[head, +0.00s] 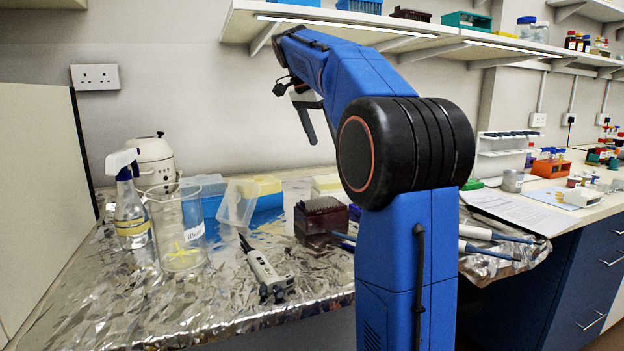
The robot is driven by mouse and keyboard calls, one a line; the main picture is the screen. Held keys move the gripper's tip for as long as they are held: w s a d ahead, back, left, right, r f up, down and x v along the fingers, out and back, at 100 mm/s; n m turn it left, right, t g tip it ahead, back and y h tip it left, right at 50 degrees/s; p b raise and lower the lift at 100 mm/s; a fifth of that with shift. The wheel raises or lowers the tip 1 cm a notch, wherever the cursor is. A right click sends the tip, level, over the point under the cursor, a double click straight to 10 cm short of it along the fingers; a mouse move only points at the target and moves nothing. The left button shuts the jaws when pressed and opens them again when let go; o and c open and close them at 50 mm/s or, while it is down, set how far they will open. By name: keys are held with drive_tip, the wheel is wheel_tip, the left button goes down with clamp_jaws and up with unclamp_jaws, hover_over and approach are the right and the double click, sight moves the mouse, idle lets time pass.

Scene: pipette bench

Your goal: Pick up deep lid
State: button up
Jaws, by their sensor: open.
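A clear, deep plastic lid (238,205) stands tilted on the bench, in front of a blue tip box (268,200) with a yellow top; it looks like the deep lid. Its lower edge is near the foil, and I cannot tell whether it touches the box. My gripper (306,122) hangs high above the bench, up and to the right of the lid, well apart from it. It is open, with a dark finger showing, and nothing is seen in it.
A glass beaker (178,232) and a spray bottle (131,212) stand left of the lid. A white handheld device (264,270) lies in front, and a dark red box (320,218) stands to the right. A shelf (390,30) hangs above. Bare foil lies at front left.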

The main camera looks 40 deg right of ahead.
sight(333, 174)
drive_tip(key=x, duration=0.4)
drive_tip(key=w+x, duration=0.1)
drive_tip(key=x, duration=0.6)
drive_tip(key=shift+w+d+f, duration=0.1)
drive_tip(key=shift+w+f, duration=0.05)
drive_tip(key=shift+f, duration=0.15)
drive_tip(key=c, duration=1.1)
drive_tip(key=shift+r, duration=0.15)
